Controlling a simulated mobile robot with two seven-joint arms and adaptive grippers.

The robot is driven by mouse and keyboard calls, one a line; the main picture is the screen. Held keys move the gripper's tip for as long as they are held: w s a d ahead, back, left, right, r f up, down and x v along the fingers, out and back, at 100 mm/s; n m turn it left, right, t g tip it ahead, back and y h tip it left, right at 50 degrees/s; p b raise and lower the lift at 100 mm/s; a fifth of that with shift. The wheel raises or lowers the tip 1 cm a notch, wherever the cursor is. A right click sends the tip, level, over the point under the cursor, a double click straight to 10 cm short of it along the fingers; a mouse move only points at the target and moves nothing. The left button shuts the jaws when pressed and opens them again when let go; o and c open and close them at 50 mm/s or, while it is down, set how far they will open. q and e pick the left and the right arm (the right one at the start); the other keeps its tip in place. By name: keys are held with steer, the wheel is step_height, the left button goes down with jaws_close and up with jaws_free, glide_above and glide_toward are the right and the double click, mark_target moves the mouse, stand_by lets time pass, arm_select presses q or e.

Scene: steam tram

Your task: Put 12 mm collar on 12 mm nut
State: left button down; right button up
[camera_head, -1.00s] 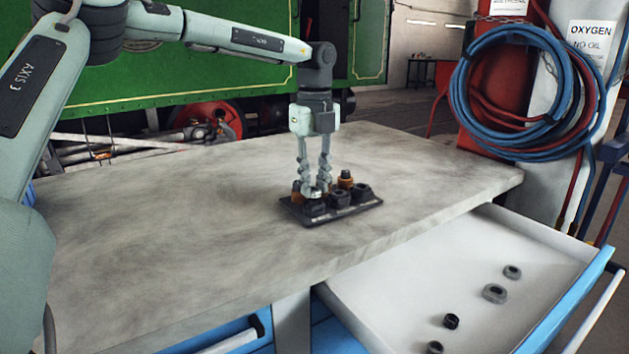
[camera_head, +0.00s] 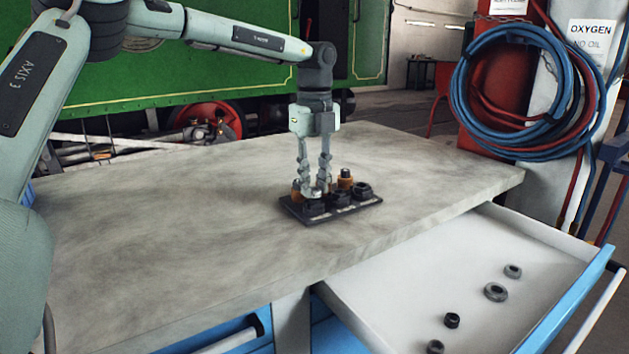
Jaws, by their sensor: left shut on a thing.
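My left gripper (camera_head: 315,191) points straight down over the front-left part of a dark holder board (camera_head: 345,212) on the bench. It is shut on a small grey ring, probably the 12 mm collar (camera_head: 311,193), which its fingers partly hide. The ring is right at the top of the front-left black nut (camera_head: 315,208); I cannot tell whether it is seated or just above it. Two more black nuts, a middle one (camera_head: 339,197) and a right one (camera_head: 362,190), stand in the front row. Size labels are too small to read. My right gripper is not in view.
Orange pieces with black tops (camera_head: 345,180) stand in the board's back row, close to the fingers. The open drawer (camera_head: 400,290) at the lower right holds several loose rings and nuts (camera_head: 495,292). The bench top (camera_head: 180,230) left of the board is clear.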

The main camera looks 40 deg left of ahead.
arm_select(q)
steer(key=shift+f+b, duration=0.4)
steer(key=shift+b, duration=0.4)
stand_by(2.1)
steer(key=c, duration=1.1)
jaws_free()
steer(key=shift+o, duration=0.2)
steer(key=shift+r, duration=0.1)
step_height(320, 180, up, 7)
steer(key=p, duration=0.3)
steer(key=shift+s, duration=0.1)
stand_by(0.3)
